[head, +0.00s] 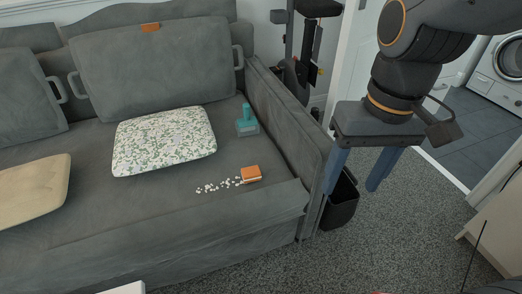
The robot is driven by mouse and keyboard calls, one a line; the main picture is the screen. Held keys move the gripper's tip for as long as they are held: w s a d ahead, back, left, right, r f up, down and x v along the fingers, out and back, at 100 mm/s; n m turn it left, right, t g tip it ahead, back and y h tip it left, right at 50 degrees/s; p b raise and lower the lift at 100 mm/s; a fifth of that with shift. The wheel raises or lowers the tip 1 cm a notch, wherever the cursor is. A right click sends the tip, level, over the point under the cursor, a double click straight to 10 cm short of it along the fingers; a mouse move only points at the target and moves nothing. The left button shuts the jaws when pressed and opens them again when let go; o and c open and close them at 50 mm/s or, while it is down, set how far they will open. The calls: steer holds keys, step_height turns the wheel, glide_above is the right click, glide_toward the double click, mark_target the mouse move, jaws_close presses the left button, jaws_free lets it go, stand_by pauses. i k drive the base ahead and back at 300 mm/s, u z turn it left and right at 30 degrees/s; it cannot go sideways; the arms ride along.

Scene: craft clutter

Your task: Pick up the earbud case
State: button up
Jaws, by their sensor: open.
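I cannot clearly make out which thing is the earbud case. A small orange and white box (251,174) lies near the front of the grey sofa seat (200,205), with small white pieces (217,186) scattered to its left. A teal object (247,121) with an upright part sits behind it, near the sofa's right arm. My gripper (351,189) hangs over the floor to the right of the sofa, its two blue fingers apart and pointing down. Nothing shows between them, and it is apart from both objects.
A white and green patterned cushion (164,140) lies left of the box, and a beige cushion (33,190) farther left. The sofa's right arm (292,125) rises between the seat and my gripper. A black bin (341,205) stands below my gripper. Carpet in front is clear.

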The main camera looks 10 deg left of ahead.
mark_target(252, 174)
steer(key=u, duration=0.75)
steer(key=i, duration=0.5)
steer(key=u, duration=0.8)
